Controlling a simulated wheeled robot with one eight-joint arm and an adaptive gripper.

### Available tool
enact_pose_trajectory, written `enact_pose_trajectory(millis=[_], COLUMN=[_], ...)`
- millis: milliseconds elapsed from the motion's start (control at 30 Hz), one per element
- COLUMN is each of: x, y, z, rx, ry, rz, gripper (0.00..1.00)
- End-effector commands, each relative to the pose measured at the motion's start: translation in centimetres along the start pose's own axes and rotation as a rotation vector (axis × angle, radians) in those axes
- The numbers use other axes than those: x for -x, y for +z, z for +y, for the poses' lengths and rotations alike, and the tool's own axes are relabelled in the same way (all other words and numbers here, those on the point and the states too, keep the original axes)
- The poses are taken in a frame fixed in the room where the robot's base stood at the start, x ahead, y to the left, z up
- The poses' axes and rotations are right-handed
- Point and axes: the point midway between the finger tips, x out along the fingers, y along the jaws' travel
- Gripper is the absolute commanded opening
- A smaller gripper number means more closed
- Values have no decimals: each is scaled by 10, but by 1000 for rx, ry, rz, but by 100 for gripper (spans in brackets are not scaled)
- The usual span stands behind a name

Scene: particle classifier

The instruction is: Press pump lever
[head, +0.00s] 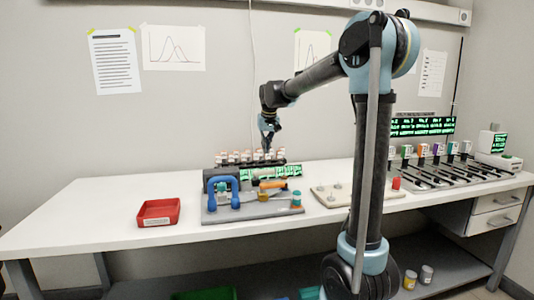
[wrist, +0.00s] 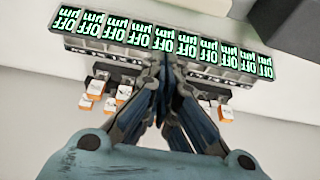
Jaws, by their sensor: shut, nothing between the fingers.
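My gripper (head: 269,132) is shut and empty, above a row of small white-capped vials (head: 240,156) at the back of the table. In the wrist view, my shut fingers (wrist: 166,72) reach up to the rack beside its row of green "OFF" displays (wrist: 165,38). Whether they touch the rack is unclear. In front of the rack, a grey base plate (head: 250,210) carries a blue looped pipe (head: 222,181), an orange lever-like bar (head: 272,184) and a teal-topped post (head: 297,199). I cannot tell for sure which part is the pump lever. The wrist view does not show these parts.
A red tray (head: 159,213) sits at the left on the white table (head: 100,210). A beige board (head: 335,198) with pegs lies right of the plate. A red block (head: 396,183) and a row of dark slotted rails (head: 440,175) lie farther right. The table's left end is clear.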

Motion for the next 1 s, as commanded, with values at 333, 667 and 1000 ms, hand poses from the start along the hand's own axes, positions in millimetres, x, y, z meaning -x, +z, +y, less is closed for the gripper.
enact_pose_trajectory(millis=[333, 667, 1000], x=[-57, -77, -69], y=[0, 14, 36], z=[0, 0, 0], rx=[0, 1, 1], ry=[0, 0, 0], rz=[0, 0, 0], gripper=[0, 0, 0])
